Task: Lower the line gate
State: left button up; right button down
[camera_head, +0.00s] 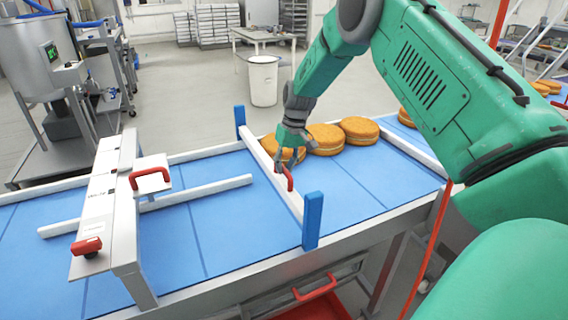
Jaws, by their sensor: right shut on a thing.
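The line gate (263,161) is a white bar across the blue conveyor belt (224,226), between two blue posts, the far one (240,120) and the near one (312,218). The bar looks low, near the belt; I cannot tell whether it touches it. A red handle (289,180) sits on the bar. My right gripper (284,172) comes down from above and is shut on this handle, partly hiding it. My left gripper is not in view.
Several round orange-brown filled rounds (358,129) stand on the belt right of the gate, one close behind my gripper. A white frame with red handles (128,190) spans the belt at left. A red drawer (318,303) is open below the front edge.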

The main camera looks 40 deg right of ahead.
aim_at(286, 181)
notch_tip(286, 181, down, 6)
jog(key=shift+w+f+b, duration=0.1)
jog(key=shift+b, duration=0.95)
jog(key=shift+d, duration=0.2)
jog(key=c, duration=1.5)
grip_release()
jog(key=shift+a+r, duration=0.15)
jog(key=shift+r, duration=0.05)
jog(key=shift+c, duration=0.2)
jog(key=shift+d+r, duration=0.15)
jog(key=shift+d, duration=0.05)
notch_tip(286, 181, up, 11)
jog(key=d, duration=0.2)
jog(key=shift+s, duration=0.3)
